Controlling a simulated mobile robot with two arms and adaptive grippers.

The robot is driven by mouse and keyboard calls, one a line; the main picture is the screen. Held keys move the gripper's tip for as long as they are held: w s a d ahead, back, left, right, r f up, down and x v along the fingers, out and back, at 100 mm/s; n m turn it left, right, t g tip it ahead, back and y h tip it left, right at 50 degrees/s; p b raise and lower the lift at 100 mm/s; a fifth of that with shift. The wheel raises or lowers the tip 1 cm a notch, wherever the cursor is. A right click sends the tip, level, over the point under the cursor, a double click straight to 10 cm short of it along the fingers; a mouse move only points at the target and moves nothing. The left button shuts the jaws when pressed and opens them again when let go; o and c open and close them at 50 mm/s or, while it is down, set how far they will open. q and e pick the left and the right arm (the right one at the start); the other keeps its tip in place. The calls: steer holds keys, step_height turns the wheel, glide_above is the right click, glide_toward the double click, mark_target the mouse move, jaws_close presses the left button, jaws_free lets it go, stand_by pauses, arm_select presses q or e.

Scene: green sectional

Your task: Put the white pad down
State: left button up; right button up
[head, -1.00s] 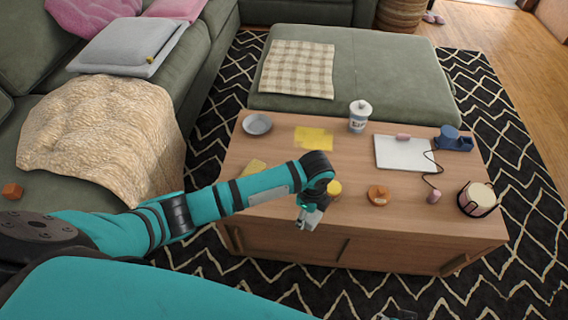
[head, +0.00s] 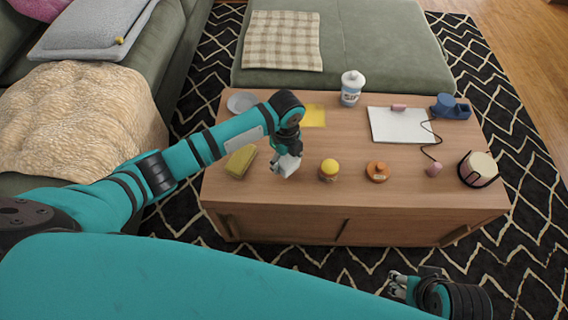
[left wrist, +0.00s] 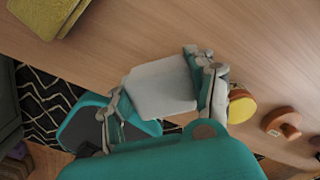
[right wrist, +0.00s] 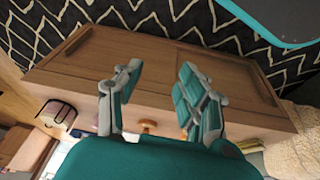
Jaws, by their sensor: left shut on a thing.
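The white pad (left wrist: 161,88) is a flat pale piece held between the fingers of my left gripper (left wrist: 158,90) in the left wrist view. In the head view my left gripper (head: 287,165) is over the left part of the wooden coffee table (head: 255,190), and the pad is mostly hidden there by the gripper. I cannot tell whether the pad touches the tabletop. My right gripper (right wrist: 158,100) is open and empty in the right wrist view, its fingers apart. In the head view it is low in front of the table (head: 398,283).
A yellow-green block (head: 241,161) lies left of my left gripper. A yellow-lidded jar (head: 329,170) and an orange item (head: 377,171) stand to the right. A grey dish (head: 241,102), yellow sheet (head: 314,115), cup (head: 351,88) and white board (head: 400,126) lie farther back.

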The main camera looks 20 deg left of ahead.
mark_target(284, 162)
arm_select(q)
steer(key=shift+w+a+f+b, duration=0.15)
steer(key=shift+w+a, duration=0.05)
steer(key=shift+w, duration=0.25)
steer(key=shift+w+a+f+b, duration=0.1)
steer(key=shift+w+a+b, duration=0.1)
steer(key=shift+w, duration=0.25)
step_height(284, 162, down, 3)
steer(key=shift+s+r+b, duration=0.1)
steer(key=shift+b, duration=0.45)
steer(key=shift+f, duration=0.2)
arm_select(e)
steer(key=shift+s+f, duration=0.2)
arm_select(q)
steer(key=shift+f, duration=0.15)
steer(key=o, duration=1)
steer(key=shift+o, duration=0.2)
